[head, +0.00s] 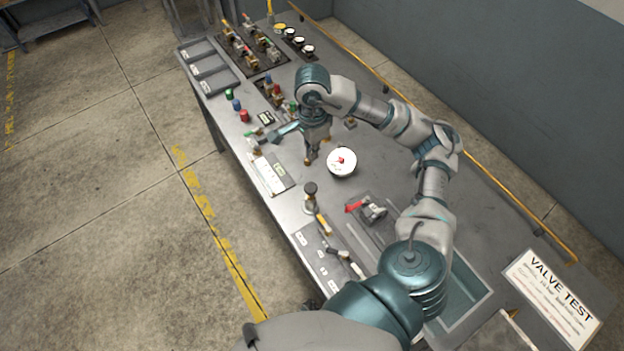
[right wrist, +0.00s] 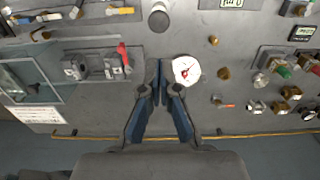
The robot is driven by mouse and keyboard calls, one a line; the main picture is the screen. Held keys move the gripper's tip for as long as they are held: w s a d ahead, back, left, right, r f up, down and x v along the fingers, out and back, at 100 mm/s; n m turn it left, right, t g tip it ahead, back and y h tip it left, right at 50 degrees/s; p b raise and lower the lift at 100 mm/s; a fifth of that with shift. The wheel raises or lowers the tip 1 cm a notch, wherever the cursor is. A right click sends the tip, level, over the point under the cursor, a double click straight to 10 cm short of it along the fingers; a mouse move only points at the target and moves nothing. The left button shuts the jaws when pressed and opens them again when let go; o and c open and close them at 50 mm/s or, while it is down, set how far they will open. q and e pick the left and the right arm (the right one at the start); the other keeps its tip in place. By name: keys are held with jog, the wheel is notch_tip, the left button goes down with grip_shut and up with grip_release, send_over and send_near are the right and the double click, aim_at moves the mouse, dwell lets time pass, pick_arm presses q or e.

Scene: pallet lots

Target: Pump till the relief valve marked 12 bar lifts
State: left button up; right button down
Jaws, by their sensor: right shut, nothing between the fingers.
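My right gripper (head: 311,160) is above the bench, to the left of a round white gauge (head: 341,161) with a red needle. In the right wrist view its fingers (right wrist: 158,82) are together and empty, with the gauge (right wrist: 186,70) just right of them. A post with a dark round top (head: 311,189) stands in front of the gripper. A lever with a yellow part (head: 323,224) lies by it; I cannot tell which is the pump. Valves with coloured caps (head: 272,90) sit in a dark tray farther back. I cannot read a 12 bar marking. My left gripper is out of view.
A red-handled clamp (head: 366,208) is right of the post. More valves (head: 245,44), round dials (head: 294,38) and grey trays (head: 208,67) fill the far end. Coloured caps (head: 238,106) stand near the left edge. A VALVE TEST sign (head: 552,297) is at the right.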

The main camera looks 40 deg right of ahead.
jog(key=shift+a, duration=0.2)
send_near(312, 187)
jog(key=f, duration=0.7)
jog(key=shift+w+f, duration=0.2)
jog(key=shift+f, duration=0.1)
notch_tip(312, 187, down, 3)
jog(key=b, duration=0.3)
jog(key=shift+f+b, duration=0.35)
jog(key=shift+b, duration=0.2)
jog(key=shift+s+a+r, duration=0.1)
jog(key=shift+s+r, duration=0.05)
jog(key=shift+s, duration=0.05)
